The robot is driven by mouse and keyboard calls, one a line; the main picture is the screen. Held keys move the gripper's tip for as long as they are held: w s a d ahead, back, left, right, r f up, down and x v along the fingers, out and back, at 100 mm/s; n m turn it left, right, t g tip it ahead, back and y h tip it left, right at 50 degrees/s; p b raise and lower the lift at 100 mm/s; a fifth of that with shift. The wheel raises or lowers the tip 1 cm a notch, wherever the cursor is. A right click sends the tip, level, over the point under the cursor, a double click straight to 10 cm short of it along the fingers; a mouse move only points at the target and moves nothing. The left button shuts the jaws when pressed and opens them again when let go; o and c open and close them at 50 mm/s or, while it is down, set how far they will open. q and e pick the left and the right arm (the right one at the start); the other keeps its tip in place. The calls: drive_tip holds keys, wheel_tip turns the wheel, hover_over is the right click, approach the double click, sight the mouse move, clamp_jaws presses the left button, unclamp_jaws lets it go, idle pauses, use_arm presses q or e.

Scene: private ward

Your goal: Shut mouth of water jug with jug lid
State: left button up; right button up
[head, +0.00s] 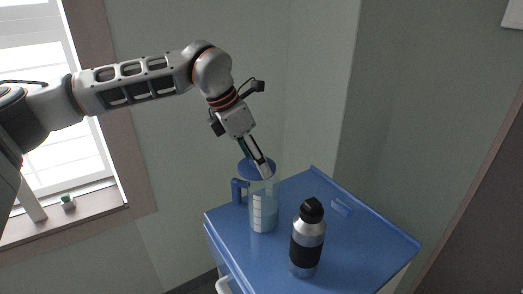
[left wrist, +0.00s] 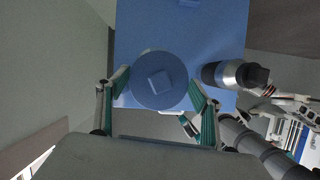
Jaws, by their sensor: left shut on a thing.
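The water jug (head: 264,208) is clear with a blue handle (head: 238,191) on its left. It stands upright on a blue cabinet top. The round blue jug lid (head: 248,170) is at the jug's mouth, a little to the left of its centre. I cannot tell whether it touches the rim. My left gripper (head: 262,168) reaches down from above and is shut on the lid. In the left wrist view the lid (left wrist: 145,92), with a square knob, lies between the fingers (left wrist: 160,88) and hides most of the jug.
A steel bottle with a black cap and band (head: 306,240) stands on the blue cabinet top (head: 365,240), right and in front of the jug. The right part of the top is clear. Walls stand behind, and a window (head: 45,120) is at the left.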

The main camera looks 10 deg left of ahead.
use_arm(q)
drive_tip(key=w+r+m, duration=0.1)
drive_tip(key=m, duration=0.1)
drive_tip(key=d+m+g, duration=0.1)
drive_tip(key=m, duration=0.1)
drive_tip(key=shift+w+d+r+h, duration=0.1)
drive_tip(key=shift+w+r+h, duration=0.3)
drive_tip(key=shift+r+g, duration=0.1)
drive_tip(key=shift+g, duration=0.2)
drive_tip(key=shift+m, duration=0.3)
drive_tip(key=b, duration=0.2)
hover_over(262, 184)
drive_tip(key=shift+w+f, duration=0.1)
drive_tip(key=shift+f, duration=2.7)
drive_tip(key=shift+f+b, duration=0.3)
drive_tip(key=shift+f, duration=0.75)
drive_tip(key=o, duration=1.3)
